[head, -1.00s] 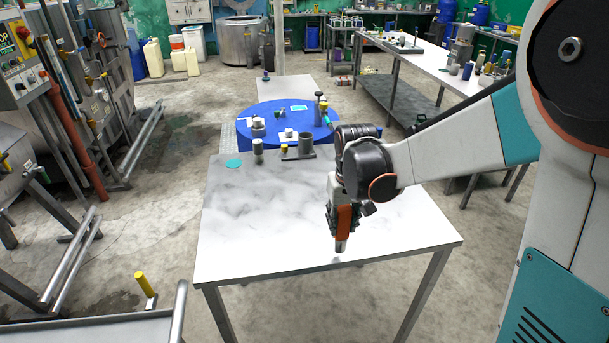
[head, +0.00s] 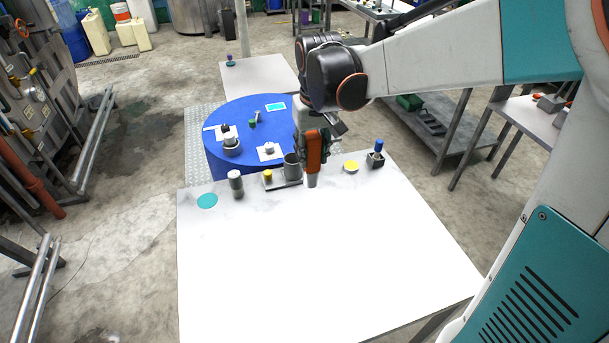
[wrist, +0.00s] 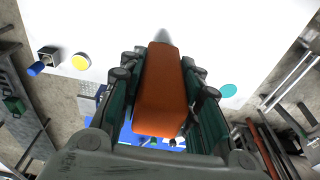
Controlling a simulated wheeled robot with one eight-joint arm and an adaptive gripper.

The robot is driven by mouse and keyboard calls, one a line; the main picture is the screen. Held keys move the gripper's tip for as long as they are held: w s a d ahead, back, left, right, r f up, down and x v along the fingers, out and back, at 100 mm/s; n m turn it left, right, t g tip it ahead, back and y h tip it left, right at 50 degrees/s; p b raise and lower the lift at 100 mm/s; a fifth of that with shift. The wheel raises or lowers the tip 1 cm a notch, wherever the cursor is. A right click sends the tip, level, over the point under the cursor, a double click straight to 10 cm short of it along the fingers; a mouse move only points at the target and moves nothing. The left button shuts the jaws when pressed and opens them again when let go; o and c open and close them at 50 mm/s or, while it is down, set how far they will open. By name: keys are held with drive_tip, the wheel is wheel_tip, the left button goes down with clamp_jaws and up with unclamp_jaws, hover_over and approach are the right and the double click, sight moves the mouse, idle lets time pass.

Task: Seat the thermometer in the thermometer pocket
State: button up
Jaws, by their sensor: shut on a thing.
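My gripper (head: 308,150) is shut on an orange-bodied thing (head: 317,152) with a grey tip, which I take to be the thermometer. It hangs upright, tip down, near the far edge of the white table. In the wrist view the orange body (wrist: 160,95) fills the space between the fingers, with the grey tip beyond. Just left of the tip stands a grey fixture with an upright grey cylinder (head: 292,167) and a yellow-topped peg (head: 268,177). The cylinder may be the thermometer pocket; I cannot tell for certain. The tip appears beside the cylinder, not inside it.
A grey white-topped cylinder (head: 236,185) and teal disc (head: 207,201) lie left. A yellow disc (head: 351,167) and a dark block with a blue peg (head: 377,155) are right. The near white table (head: 320,260) is clear. A blue round table (head: 222,112) with small items stands behind.

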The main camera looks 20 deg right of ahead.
wheel_tip(320, 180, down, 18)
drive_tip(key=b, duration=0.4)
drive_tip(key=shift+f, duration=0.25)
drive_tip(key=shift+f, duration=0.1)
drive_tip(key=o, duration=1.2)
